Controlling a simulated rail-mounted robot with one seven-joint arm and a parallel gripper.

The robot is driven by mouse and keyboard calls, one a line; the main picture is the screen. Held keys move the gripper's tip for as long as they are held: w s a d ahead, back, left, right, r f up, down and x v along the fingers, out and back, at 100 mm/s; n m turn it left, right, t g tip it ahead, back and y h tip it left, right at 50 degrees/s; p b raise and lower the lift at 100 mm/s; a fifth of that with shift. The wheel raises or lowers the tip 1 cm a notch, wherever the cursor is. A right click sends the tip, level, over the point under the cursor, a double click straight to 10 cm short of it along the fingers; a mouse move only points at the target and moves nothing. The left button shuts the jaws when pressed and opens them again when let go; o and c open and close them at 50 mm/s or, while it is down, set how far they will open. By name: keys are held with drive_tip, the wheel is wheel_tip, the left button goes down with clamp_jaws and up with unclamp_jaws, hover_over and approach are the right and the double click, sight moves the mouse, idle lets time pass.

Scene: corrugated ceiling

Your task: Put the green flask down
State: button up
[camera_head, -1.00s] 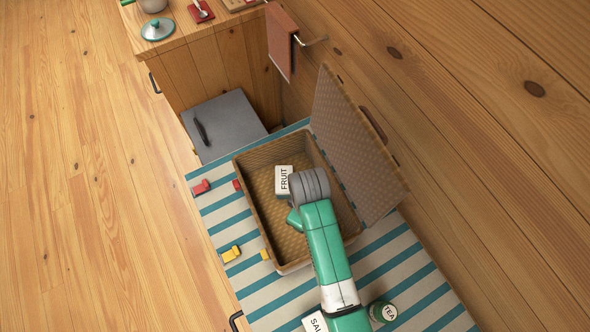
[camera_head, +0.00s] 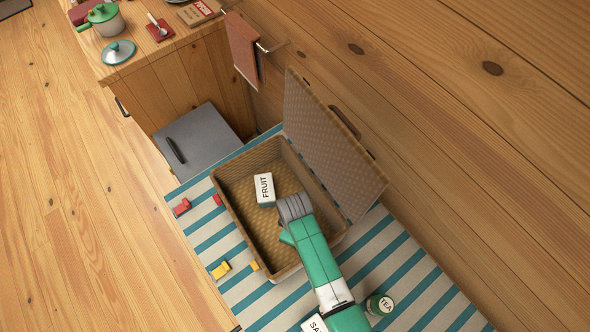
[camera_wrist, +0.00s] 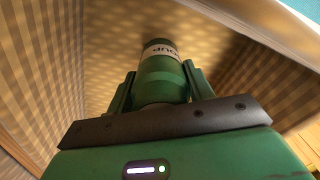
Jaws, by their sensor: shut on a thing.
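The green flask (camera_wrist: 160,77) with a white label, its lettering only partly visible, is between my gripper's fingers (camera_wrist: 158,88) in the wrist view. My gripper is shut on it. The flask points away from the wrist toward the woven floor of the open wicker basket (camera_head: 222,200). Whether it touches that floor I cannot tell. In the head view my own arm hides the flask and the fingers. A white FRUIT box (camera_head: 264,189) lies in the basket, left of and beyond my wrist.
The basket's raised lid (camera_head: 335,150) stands along the wall side. A TEA canister (camera_head: 380,305) and a white box (camera_head: 314,323) stand near my arm. Small red (camera_head: 182,207) and yellow (camera_head: 220,270) pieces lie on the striped cloth (camera_head: 210,235). A grey box (camera_head: 197,143) stands beyond.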

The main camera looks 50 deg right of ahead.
drive_tip(key=o, duration=1.2)
drive_tip(key=shift+f, duration=0.1)
wheel_tip(320, 180, up, 12)
drive_tip(key=shift+r+p, duration=0.2)
drive_tip(key=shift+p, duration=0.15)
